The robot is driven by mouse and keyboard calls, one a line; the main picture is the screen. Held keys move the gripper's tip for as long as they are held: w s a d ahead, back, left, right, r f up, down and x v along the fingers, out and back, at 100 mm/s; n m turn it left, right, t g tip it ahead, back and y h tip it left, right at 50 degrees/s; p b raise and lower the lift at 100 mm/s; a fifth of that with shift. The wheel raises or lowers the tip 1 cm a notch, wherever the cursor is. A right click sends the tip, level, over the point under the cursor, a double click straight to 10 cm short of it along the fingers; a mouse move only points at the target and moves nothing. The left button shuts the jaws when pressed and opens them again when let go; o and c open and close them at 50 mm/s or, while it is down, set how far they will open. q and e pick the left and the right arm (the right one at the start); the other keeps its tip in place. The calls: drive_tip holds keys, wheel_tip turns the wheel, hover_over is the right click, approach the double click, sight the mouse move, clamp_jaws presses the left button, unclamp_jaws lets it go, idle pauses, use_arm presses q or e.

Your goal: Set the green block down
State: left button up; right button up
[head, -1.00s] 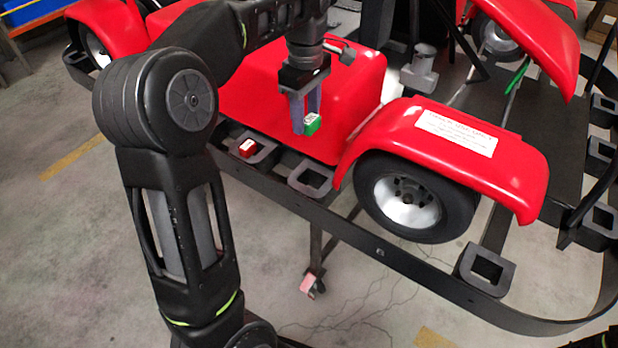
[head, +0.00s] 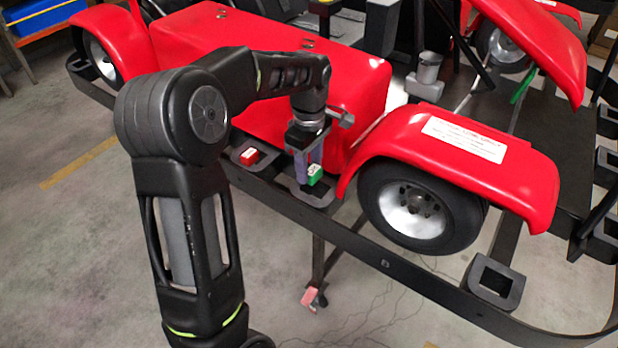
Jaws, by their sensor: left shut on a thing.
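The green block (head: 315,178) has a white label on its top. My left gripper (head: 308,170) points down and is shut on it. The block is right above a black square holder (head: 322,201) on the kart's side rail, beside the front wheel. Whether it touches the holder I cannot tell. The gripper fingers and block hide part of the holder's opening. My right gripper is out of view.
A red block (head: 249,157) with a white label sits in the holder just left. The red fender and black front wheel (head: 420,206) are close on the right. An empty square holder (head: 493,280) is at the lower right of the rail.

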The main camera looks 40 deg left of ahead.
sight(309, 179)
use_arm(q)
drive_tip(key=shift+f, duration=2.05)
drive_tip(key=shift+f, duration=0.2)
drive_tip(key=o, duration=1.3)
drive_tip(key=shift+r, duration=0.15)
wheel_tip(309, 179, up, 12)
drive_tip(key=shift+r, duration=0.1)
